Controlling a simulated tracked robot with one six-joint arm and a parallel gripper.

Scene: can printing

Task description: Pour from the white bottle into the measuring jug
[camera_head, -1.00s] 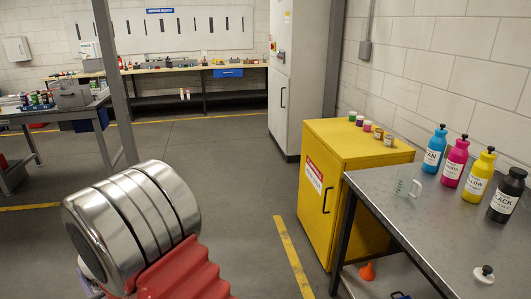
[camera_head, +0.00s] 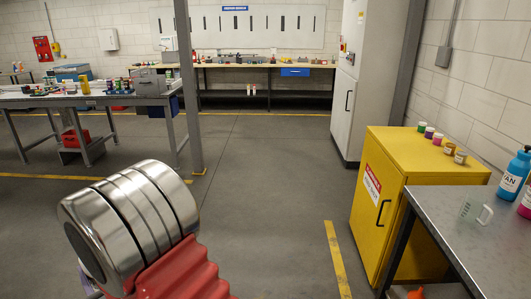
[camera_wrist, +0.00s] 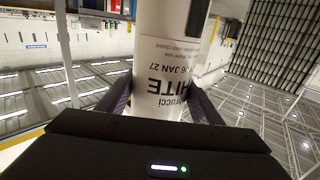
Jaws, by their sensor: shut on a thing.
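The white bottle (camera_wrist: 160,70) fills the middle of the wrist view, between the two dark fingers of my gripper (camera_wrist: 160,100). The gripper is shut on it. Its label reads "WHITE" and appears upside down in that view. The bottle's ends are out of the picture. The clear measuring jug (camera_head: 474,211) stands upright on the grey metal table (camera_head: 440,205) at the right of the head view, well apart from my gripper. The gripper is hidden in the head view behind my own arm.
A blue cyan bottle (camera_head: 513,176) stands on the same table, with a magenta bottle (camera_head: 525,203) cut off at the edge. A yellow cabinet (camera_head: 385,225) with several small pots stands behind. A grey post (camera_head: 188,90) stands left of centre. The middle floor is clear.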

